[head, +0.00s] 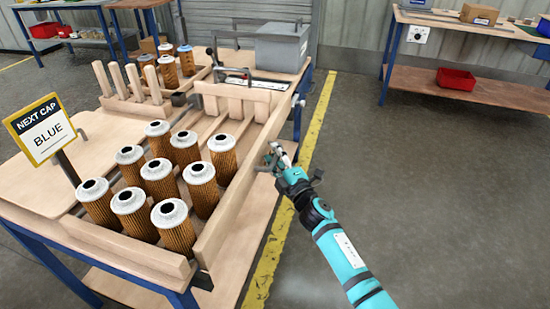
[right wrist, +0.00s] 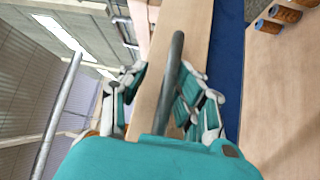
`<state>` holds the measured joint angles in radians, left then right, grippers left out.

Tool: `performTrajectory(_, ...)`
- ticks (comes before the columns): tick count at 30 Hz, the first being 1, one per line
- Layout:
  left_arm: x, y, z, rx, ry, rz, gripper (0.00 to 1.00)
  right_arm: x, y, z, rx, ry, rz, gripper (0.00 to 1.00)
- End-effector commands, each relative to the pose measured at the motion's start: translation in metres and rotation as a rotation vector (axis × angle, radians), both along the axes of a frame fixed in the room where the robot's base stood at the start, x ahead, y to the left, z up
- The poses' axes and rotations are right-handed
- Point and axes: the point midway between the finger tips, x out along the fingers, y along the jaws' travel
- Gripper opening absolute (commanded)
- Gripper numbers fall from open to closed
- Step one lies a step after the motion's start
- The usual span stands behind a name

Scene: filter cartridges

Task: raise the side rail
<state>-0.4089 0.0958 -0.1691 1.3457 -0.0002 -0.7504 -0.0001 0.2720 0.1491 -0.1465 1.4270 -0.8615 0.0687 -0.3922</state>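The side rail (head: 245,185) is a long pale wooden board along the right edge of the bench, beside the rows of filter cartridges. It looks lowered or level with the bench edge; I cannot tell exactly. My right gripper (head: 279,157) is just outside this rail, near its middle. In the right wrist view the fingers of my right gripper (right wrist: 160,95) stand apart, with a dark grey rod (right wrist: 174,75) between them. A gap shows on the rod's left side; contact on the right is unclear. My left gripper is not in view.
Several orange filter cartridges with white caps (head: 160,178) stand in rows on the bench. A sign (head: 41,130) reads "NEXT CAP BLUE". A grey box (head: 282,46) is at the back. Open floor (head: 400,190) with a yellow line lies right of the bench.

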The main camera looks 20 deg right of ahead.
Motion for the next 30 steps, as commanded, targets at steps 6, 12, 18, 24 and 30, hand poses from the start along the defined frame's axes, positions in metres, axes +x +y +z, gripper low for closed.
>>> performTrajectory(6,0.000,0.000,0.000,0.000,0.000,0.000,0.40,0.000,0.000,-0.002,0.001,0.004,0.001,0.36)
performTrajectory(12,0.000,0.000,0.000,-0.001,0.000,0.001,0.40,-0.008,-0.001,-0.005,0.000,0.007,0.000,0.36)
performTrajectory(18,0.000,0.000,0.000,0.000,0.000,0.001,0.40,-0.043,-0.008,-0.011,0.000,0.009,0.000,0.36)
performTrajectory(24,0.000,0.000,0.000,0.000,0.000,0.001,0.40,-0.084,-0.015,-0.016,0.002,0.007,0.000,0.36)
performTrajectory(30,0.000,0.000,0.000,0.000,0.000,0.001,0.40,-0.110,-0.020,-0.018,0.000,0.004,0.001,0.36)
